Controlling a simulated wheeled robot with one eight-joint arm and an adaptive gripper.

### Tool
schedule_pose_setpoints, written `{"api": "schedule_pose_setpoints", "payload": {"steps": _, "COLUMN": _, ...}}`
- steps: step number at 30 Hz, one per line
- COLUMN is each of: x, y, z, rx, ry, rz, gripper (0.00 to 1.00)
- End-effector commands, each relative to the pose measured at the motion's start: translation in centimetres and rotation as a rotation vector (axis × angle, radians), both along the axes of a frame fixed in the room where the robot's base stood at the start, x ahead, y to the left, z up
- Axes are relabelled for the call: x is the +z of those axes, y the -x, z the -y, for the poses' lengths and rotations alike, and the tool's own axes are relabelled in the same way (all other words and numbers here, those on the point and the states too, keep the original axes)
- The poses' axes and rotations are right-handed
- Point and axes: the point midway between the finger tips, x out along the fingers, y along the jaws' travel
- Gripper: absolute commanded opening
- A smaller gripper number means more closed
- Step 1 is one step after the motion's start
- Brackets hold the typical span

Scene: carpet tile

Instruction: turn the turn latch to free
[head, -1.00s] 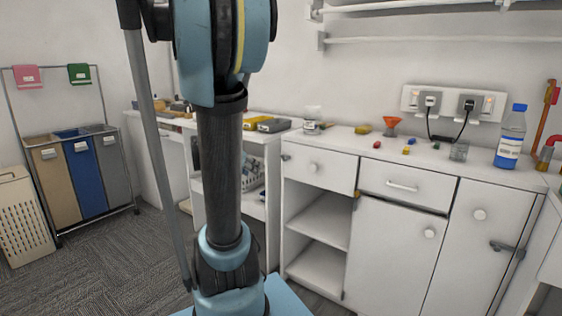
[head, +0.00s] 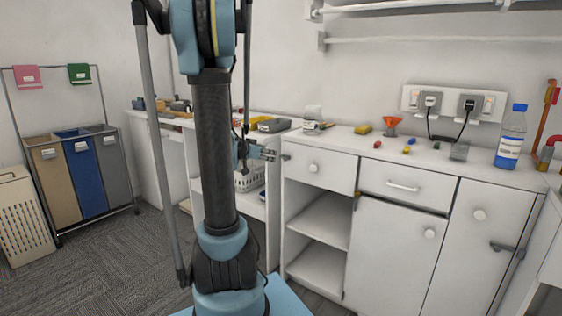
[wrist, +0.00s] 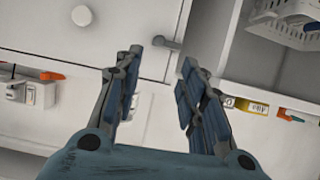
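The turn latch (wrist: 167,42) is a small grey lever at the edge of the white door (wrist: 105,30) with a round knob. In the head view the latch (head: 286,157) shows as a small grey piece at the left edge of the upper left cabinet front. My gripper (wrist: 160,60) is open, with its two dark fingers on either side of the line to the latch. The latch appears just beyond the fingertips; I cannot tell whether they touch it. In the head view my gripper (head: 270,154) is just left of the latch.
A white basket (head: 249,180) sits on a shelf left of the cabinet. The counter (head: 340,140) holds small items and a blue-capped bottle (head: 511,138). Another grey handle (head: 502,247) is on the far right door.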

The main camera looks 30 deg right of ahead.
Motion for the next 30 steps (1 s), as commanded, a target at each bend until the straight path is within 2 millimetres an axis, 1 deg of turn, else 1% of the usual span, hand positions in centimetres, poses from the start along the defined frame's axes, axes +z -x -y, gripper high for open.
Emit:
{"api": "schedule_pose_setpoints", "payload": {"steps": 1, "x": -0.3, "y": -0.2, "z": 0.7, "rx": -0.004, "ry": 0.0, "rz": 0.001, "gripper": 0.37}}
{"api": "schedule_pose_setpoints", "payload": {"steps": 21, "x": -3.5, "y": -3.1, "z": 8.0, "rx": -0.003, "ry": -0.001, "rz": -0.001, "gripper": 0.37}}
{"api": "schedule_pose_setpoints", "payload": {"steps": 27, "x": -4.3, "y": -3.8, "z": 9.8, "rx": -0.003, "ry": 0.0, "rz": -0.001, "gripper": 0.37}}
{"api": "schedule_pose_setpoints", "payload": {"steps": 30, "x": -4.6, "y": -4.1, "z": 10.3, "rx": -0.002, "ry": 0.0, "rz": -0.001, "gripper": 0.37}}
